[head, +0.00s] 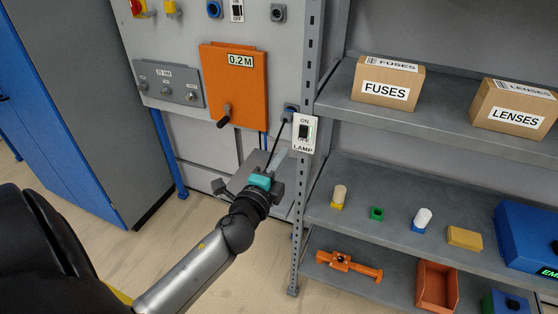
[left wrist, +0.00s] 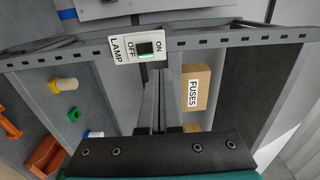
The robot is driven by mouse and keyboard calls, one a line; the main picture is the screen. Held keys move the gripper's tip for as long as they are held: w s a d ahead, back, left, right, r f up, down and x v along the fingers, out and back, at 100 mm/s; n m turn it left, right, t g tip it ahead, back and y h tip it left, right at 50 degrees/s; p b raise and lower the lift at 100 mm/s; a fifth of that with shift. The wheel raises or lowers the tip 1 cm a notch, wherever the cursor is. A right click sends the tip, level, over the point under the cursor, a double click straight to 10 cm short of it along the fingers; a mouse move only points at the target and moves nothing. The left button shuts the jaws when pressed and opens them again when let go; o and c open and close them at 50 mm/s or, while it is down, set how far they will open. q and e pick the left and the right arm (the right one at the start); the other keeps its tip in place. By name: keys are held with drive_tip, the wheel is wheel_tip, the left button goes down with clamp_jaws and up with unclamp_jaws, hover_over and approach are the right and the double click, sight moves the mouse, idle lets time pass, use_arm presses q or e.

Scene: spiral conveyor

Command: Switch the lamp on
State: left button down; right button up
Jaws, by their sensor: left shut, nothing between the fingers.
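The lamp switch (head: 304,133) is a white plate marked ON, OFF and LAMP, with a dark rocker, on the upright post of the grey shelf. It also shows in the left wrist view (left wrist: 138,48), turned sideways, with a green edge along one side. I cannot tell which way the rocker is set. My left gripper (head: 285,152) is below and left of the switch in the head view. In the left wrist view its fingers (left wrist: 158,76) are shut and empty, with their tips close to the plate's lower edge. Contact cannot be told. My right gripper is not in view.
An orange 0.2 M panel (head: 235,80) with a black handle is on the grey cabinet. A dark cable (head: 276,140) hangs by the post. The shelves carry a FUSES box (head: 387,82), a LENSES box (head: 513,108), small parts and an orange bin (head: 437,287).

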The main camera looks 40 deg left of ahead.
use_arm(q)
drive_tip(key=shift+s, duration=0.6)
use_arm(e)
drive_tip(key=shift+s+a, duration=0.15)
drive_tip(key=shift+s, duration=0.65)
use_arm(q)
drive_tip(key=shift+d+r, duration=0.1)
drive_tip(key=s+d+f+n+g+h+b, duration=0.1)
drive_tip(key=s+f+n+g+b, duration=0.2)
drive_tip(key=f, duration=1.1)
drive_tip(key=s+d+f+n+g+b, duration=0.25)
drive_tip(key=s+f, duration=0.25)
drive_tip(key=f, duration=0.9)
drive_tip(key=s+d+f+n+g+h+b, duration=0.15)
drive_tip(key=s+f+g, duration=0.3)
drive_tip(key=f, duration=0.95)
drive_tip(key=s+d+f+n+g+b, duration=0.3)
drive_tip(key=s+f, duration=0.7)
drive_tip(key=s, duration=0.3)
drive_tip(key=s+d+f+n+g+h+b, duration=0.1)
drive_tip(key=s+d+f+n+g+b, duration=0.2)
drive_tip(key=s+f, duration=0.8)
drive_tip(key=s, duration=0.3)
drive_tip(key=shift+s+d+g, duration=0.2)
drive_tip(key=shift+d+g, duration=0.2)
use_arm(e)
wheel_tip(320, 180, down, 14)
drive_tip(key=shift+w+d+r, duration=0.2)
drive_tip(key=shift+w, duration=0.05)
